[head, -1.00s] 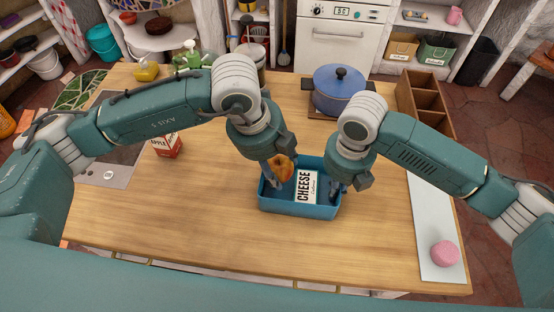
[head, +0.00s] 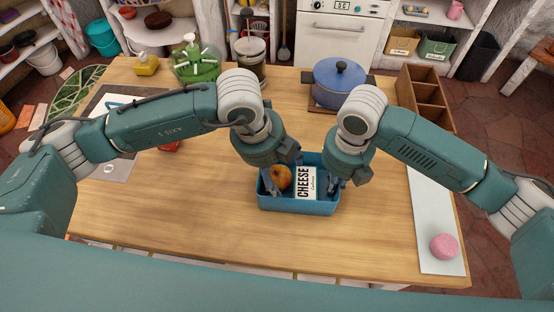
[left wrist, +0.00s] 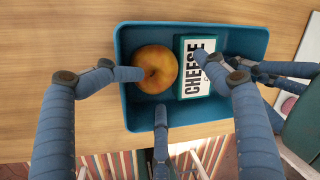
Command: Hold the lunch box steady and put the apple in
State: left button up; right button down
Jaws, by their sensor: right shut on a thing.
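The blue lunch box (head: 298,207) stands on the wooden counter in front of me. The orange-yellow apple (head: 281,177) is inside its left part, left of the white and green cheese pack (head: 306,183). In the left wrist view the apple (left wrist: 155,69) appears to rest on the box floor. My left gripper (left wrist: 166,78) is open, its fingers spread around and above the apple; one fingertip is over the cheese pack. My right gripper (head: 335,184) is shut on the right wall of the lunch box; its fingertips are partly hidden.
A blue pot (head: 340,82) and a wooden divided tray (head: 427,95) stand at the back right. A pink round thing (head: 444,247) lies on a white board (head: 432,210) at the right. The front left counter is clear.

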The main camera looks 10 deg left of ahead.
pick_arm(q)
jog(key=shift+w, duration=0.55)
pick_arm(e)
jog(key=shift+w+d+f, duration=0.1)
jog(key=shift+w+d, duration=0.05)
jog(key=shift+w, duration=0.35)
pick_arm(q)
jog(key=shift+s+a+r, duration=0.2)
jog(key=shift+s+r, duration=0.05)
jog(key=shift+s, duration=0.05)
pick_arm(e)
jog(key=shift+s, duration=0.3)
pick_arm(q)
jog(key=shift+w+r, duration=0.1)
jog(key=shift+r, duration=0.25)
pick_arm(e)
jog(key=shift+w, duration=0.1)
pick_arm(q)
jog(key=v, duration=1.1)
jog(key=shift+s, duration=0.25)
jog(key=shift+a+r, duration=0.1)
pick_arm(e)
jog(key=c, duration=1.8)
grip_release()
jog(key=shift+c, duration=0.2)
